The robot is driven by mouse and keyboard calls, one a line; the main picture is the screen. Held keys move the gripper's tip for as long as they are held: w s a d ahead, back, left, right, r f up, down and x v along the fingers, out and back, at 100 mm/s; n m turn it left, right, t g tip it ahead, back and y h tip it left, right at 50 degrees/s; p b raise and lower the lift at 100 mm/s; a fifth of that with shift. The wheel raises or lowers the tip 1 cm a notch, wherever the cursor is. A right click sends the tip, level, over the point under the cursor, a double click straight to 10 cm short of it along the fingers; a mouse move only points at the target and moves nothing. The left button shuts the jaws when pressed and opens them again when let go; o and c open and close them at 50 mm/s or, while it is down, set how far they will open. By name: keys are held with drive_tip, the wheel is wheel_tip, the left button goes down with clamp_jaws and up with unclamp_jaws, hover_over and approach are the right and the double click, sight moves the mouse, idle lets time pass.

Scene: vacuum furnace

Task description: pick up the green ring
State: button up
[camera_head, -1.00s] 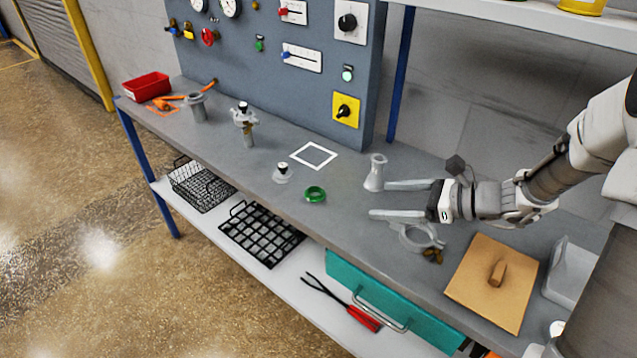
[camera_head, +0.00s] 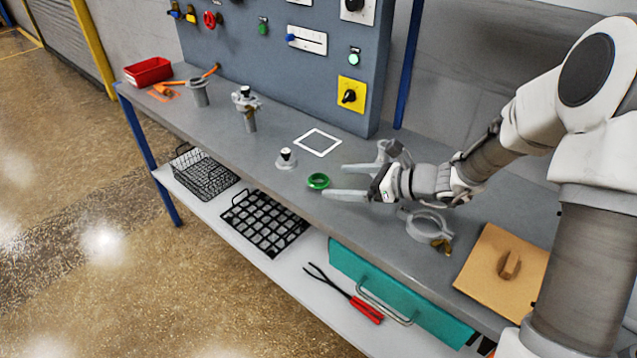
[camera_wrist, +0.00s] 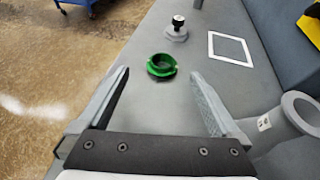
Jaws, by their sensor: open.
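The green ring (camera_head: 318,181) lies flat on the grey bench top, near its front edge. In the wrist view the green ring (camera_wrist: 161,66) sits ahead of and between the fingertips, slightly beyond them. My gripper (camera_head: 336,181) is open and empty, its fingers pointing left toward the ring, with the fingertips just right of it. In the wrist view both fingers of my gripper (camera_wrist: 160,82) are spread wide with nothing between them.
A small black-knobbed grey piece (camera_head: 286,159) stands left of the ring, beside a white square outline (camera_head: 318,142). A grey flanged fitting (camera_wrist: 303,113) is close right of my gripper. A clamp (camera_head: 428,226) and a wooden board (camera_head: 492,280) lie further right.

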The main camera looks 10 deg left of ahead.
sight(322, 179)
drive_tip(key=b+x, duration=0.1)
drive_tip(key=x, duration=0.4)
drive_tip(key=shift+w+a, duration=0.15)
drive_tip(key=shift+w, duration=0.1)
drive_tip(key=c, duration=1.4)
